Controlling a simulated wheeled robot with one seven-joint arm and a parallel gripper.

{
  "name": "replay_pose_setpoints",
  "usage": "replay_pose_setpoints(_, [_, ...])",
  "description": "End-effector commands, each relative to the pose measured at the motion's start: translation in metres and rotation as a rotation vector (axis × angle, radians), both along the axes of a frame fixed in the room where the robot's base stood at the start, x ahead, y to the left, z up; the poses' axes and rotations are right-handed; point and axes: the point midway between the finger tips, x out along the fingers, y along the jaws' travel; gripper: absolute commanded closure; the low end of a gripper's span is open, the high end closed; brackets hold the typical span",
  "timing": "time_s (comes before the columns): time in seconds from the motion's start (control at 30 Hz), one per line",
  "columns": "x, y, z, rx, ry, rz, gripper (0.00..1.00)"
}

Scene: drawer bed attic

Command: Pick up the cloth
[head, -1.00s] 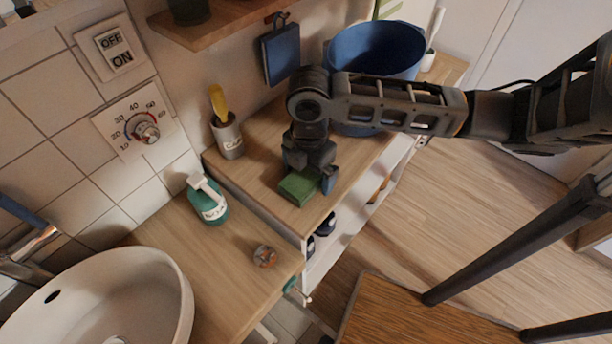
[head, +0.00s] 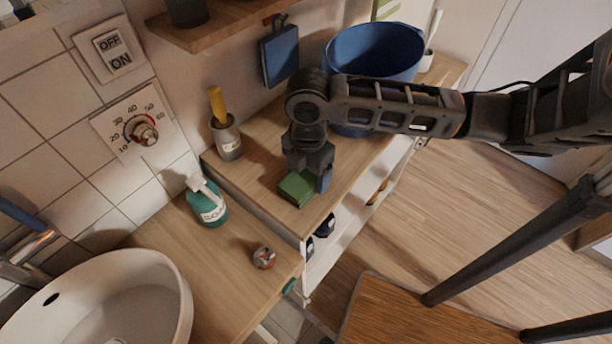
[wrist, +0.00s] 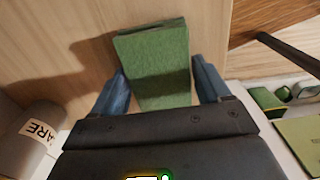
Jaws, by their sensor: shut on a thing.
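The folded green cloth (head: 297,188) lies on the raised wooden counter near its front corner. In the wrist view the cloth (wrist: 158,50) sits between the two blue fingertips, its far end sticking out beyond them. My gripper (head: 312,178) points down over the cloth and is shut on its sides; it also shows in the wrist view (wrist: 162,88). The cloth looks at or very near the counter surface. The near end of the cloth is hidden behind the gripper body in the wrist view.
A blue bucket (head: 372,50) stands behind my arm. A grey cup with a yellow handle (head: 227,138) and a teal bottle (head: 211,208) stand to the left. A small round object (head: 264,257) lies on the lower counter by the basin (head: 150,272). A dark railing (head: 520,240) is at right.

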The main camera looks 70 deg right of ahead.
Motion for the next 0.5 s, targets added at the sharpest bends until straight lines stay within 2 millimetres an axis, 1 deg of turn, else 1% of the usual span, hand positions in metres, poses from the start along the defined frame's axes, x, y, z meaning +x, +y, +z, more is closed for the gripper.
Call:
replay_pose_setpoints(0.13, [0.000,0.000,0.004,0.000,-0.001,0.000,0.54])
replay_pose_setpoints(0.27, [0.000,-0.001,0.013,-0.002,-0.001,0.001,0.54])
replay_pose_setpoints(0.37, [0.000,0.000,0.027,-0.003,-0.002,0.003,0.54])
replay_pose_setpoints(0.47, [0.001,-0.001,0.048,-0.004,-0.003,0.004,0.54])
replay_pose_setpoints(0.5, [0.001,0.000,0.058,-0.003,-0.004,0.005,0.54])
